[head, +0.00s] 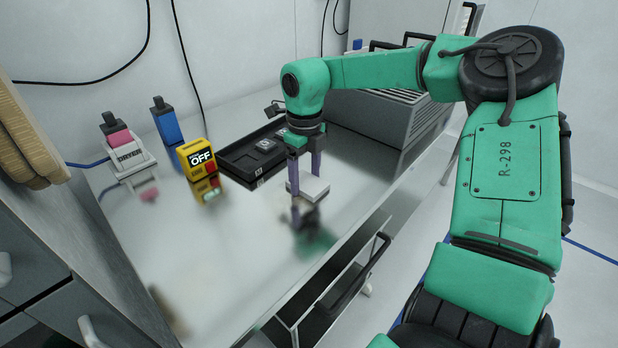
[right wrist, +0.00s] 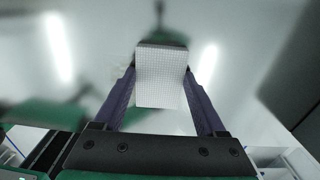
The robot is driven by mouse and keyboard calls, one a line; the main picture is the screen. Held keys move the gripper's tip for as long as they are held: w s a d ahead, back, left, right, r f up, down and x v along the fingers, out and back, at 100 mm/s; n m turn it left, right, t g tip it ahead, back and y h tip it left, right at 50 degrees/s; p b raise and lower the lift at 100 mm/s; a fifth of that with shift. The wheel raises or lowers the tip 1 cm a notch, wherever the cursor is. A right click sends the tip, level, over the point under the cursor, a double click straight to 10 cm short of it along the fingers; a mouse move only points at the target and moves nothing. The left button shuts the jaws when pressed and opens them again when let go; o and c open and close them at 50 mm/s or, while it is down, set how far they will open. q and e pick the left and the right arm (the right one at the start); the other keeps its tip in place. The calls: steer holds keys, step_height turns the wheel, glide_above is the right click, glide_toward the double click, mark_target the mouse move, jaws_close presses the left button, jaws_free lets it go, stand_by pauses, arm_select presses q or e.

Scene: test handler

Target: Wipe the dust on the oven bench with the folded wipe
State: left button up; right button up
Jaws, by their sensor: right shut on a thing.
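The folded wipe (head: 312,188) is a small white pad, and in the right wrist view (right wrist: 160,78) it shows a fine grid texture. My right gripper (head: 304,180) is shut on it, with one purple finger on each side, as the right wrist view also shows. It is over the middle of the shiny grey oven bench (head: 235,245). I cannot tell whether the wipe touches the surface. A faint speckled patch, perhaps dust (right wrist: 120,73), shows left of the wipe in the right wrist view. My left gripper is not in view.
A black tray (head: 228,160) lies behind the gripper, near the grey vented oven (head: 385,118). A yellow OFF block (head: 196,158), a blue block (head: 168,124) and a white labelled device (head: 128,156) stand at the back left. A dark handle (head: 352,280) projects at the front edge. The bench's left front is clear.

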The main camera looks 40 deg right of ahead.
steer(key=shift+w, duration=0.85)
steer(key=shift+s+a+f, duration=0.1)
steer(key=shift+s, duration=1.7)
steer(key=shift+w, duration=0.3)
steer(key=shift+w+r, duration=0.2)
steer(key=shift+w, duration=1.25)
steer(key=shift+s+f, duration=0.15)
steer(key=shift+s, duration=1)
